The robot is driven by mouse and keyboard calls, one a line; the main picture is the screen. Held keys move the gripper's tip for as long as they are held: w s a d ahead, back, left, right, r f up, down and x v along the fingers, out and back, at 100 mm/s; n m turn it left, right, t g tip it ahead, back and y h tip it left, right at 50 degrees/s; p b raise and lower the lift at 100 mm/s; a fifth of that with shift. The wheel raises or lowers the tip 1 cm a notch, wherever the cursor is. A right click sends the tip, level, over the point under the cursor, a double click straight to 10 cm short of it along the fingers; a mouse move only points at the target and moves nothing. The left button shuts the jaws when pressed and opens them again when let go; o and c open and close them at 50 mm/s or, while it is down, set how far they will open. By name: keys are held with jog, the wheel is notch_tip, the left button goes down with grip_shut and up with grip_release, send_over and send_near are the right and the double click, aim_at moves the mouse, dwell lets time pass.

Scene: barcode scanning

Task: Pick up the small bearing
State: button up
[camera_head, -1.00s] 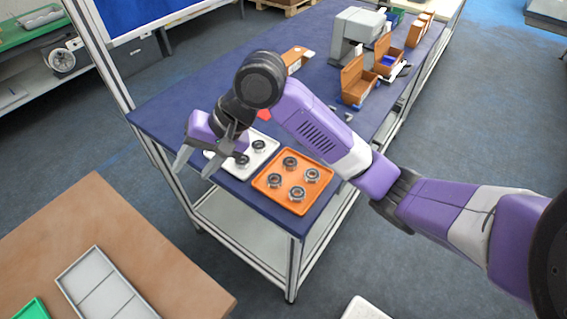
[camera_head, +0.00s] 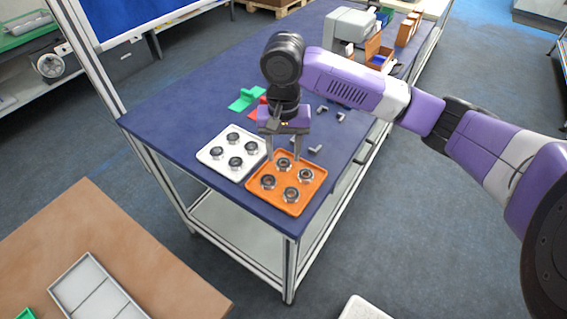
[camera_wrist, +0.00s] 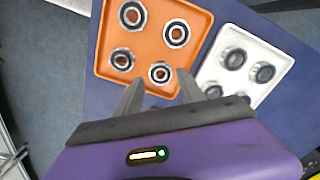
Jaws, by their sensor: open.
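An orange tray (camera_head: 262,201) holds several dark-centred metal bearings, including one at its back corner (camera_head: 283,164). A white tray (camera_head: 220,141) beside it on the left holds several similar bearings, such as one near its back (camera_head: 233,138). I cannot tell which bearing is the small one. My gripper (camera_head: 284,158) points down over the back edge of the orange tray, open and empty. In the wrist view, the orange tray (camera_wrist: 150,43) is ahead, and a bearing (camera_wrist: 159,73) shows between the fingertips (camera_wrist: 159,79). The white tray (camera_wrist: 289,49) is to the right.
The trays stand near the front corner of a blue table (camera_head: 178,112). A green part (camera_head: 246,98) and small grey fittings (camera_head: 340,117) lie behind them. A grey machine (camera_head: 347,30) and brown boxes (camera_head: 379,53) stand farther back. A brown table (camera_head: 125,235) is at front left.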

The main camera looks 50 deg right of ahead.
aim_at(283, 164)
jog(key=shift+f, duration=1.3)
grip_shut()
jog(key=shift+r, duration=0.1)
